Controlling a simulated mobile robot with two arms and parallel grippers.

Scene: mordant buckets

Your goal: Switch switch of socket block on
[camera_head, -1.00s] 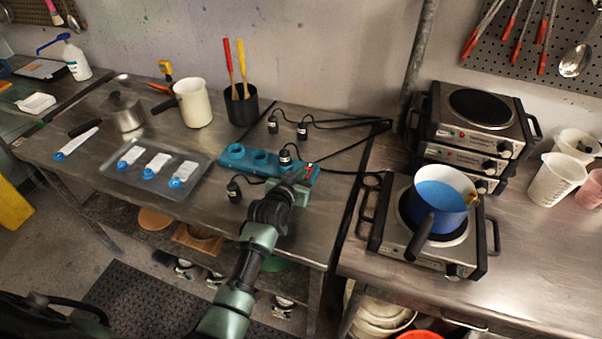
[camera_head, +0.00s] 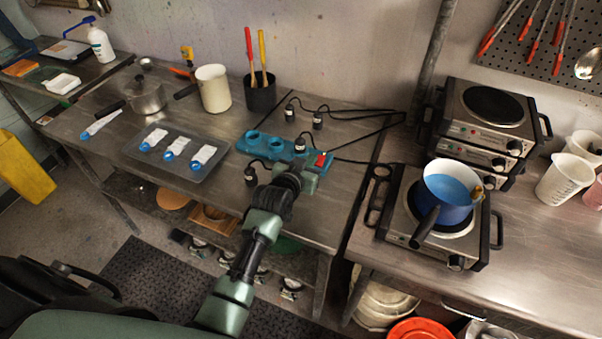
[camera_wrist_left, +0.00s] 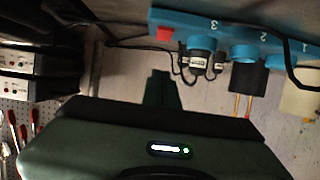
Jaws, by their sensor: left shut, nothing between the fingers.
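The blue socket block (camera_head: 264,153) lies on the left metal table, with sockets numbered 1 to 3. Its red switch (camera_head: 320,160) is at the right end; its on or off state is too small to tell. In the left wrist view the switch (camera_wrist_left: 164,33) shows at the top, beside socket 3. A black plug (camera_head: 300,144) sits in that socket. My left gripper (camera_head: 309,181) is shut and empty, just in front of the switch end. In the wrist view its fingers (camera_wrist_left: 161,88) point toward the switch, with a visible gap. My right gripper is not in view.
Loose plugs (camera_head: 317,121) and cables lie behind the block, and another plug (camera_head: 250,177) lies in front. A tray (camera_head: 208,172) with several blue-ended white packets is to the left. A hot plate (camera_head: 398,222) with a blue pot (camera_head: 453,212) stands to the right.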

